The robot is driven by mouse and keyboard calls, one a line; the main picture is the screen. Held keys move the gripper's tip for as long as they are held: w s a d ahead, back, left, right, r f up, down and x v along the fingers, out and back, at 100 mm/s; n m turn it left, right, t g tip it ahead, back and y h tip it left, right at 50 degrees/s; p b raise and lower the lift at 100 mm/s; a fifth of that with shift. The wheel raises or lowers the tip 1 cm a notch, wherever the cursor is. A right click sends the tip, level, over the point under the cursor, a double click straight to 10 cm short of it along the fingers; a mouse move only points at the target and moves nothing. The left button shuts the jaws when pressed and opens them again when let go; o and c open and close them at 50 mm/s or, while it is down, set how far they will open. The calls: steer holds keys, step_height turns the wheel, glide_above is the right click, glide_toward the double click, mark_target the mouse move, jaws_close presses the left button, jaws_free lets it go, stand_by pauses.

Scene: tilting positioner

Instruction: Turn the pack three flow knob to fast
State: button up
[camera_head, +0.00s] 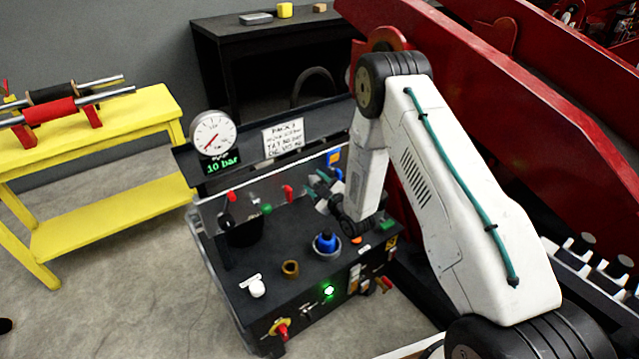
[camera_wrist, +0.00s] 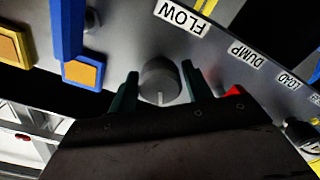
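The flow knob (camera_wrist: 160,82) is a round grey knob with a pale pointer line facing the bottom of the wrist picture. The FLOW label (camera_wrist: 181,18) appears upside down above it. My gripper (camera_wrist: 160,78) has its two dark green fingers on either side of the knob, with narrow gaps visible; I cannot tell whether either finger touches it. In the head view my gripper (camera_head: 322,190) is at the upright panel behind the black bench (camera_head: 290,255). The knob cannot be made out there. No fast marking is readable.
DUMP (camera_wrist: 246,54) and LOAD (camera_wrist: 286,79) labels lie right of the knob. A blue lever (camera_wrist: 68,40) stands close on the left, and a red part (camera_wrist: 235,91) is near the right finger. A gauge (camera_head: 213,133) above the bench shows 10 bar.

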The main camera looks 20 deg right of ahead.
steer(key=c, duration=0.5)
steer(key=shift+d, duration=0.35)
steer(key=shift+w+a+r, duration=0.1)
steer(key=shift+a, duration=0.1)
steer(key=shift+a+r, duration=0.15)
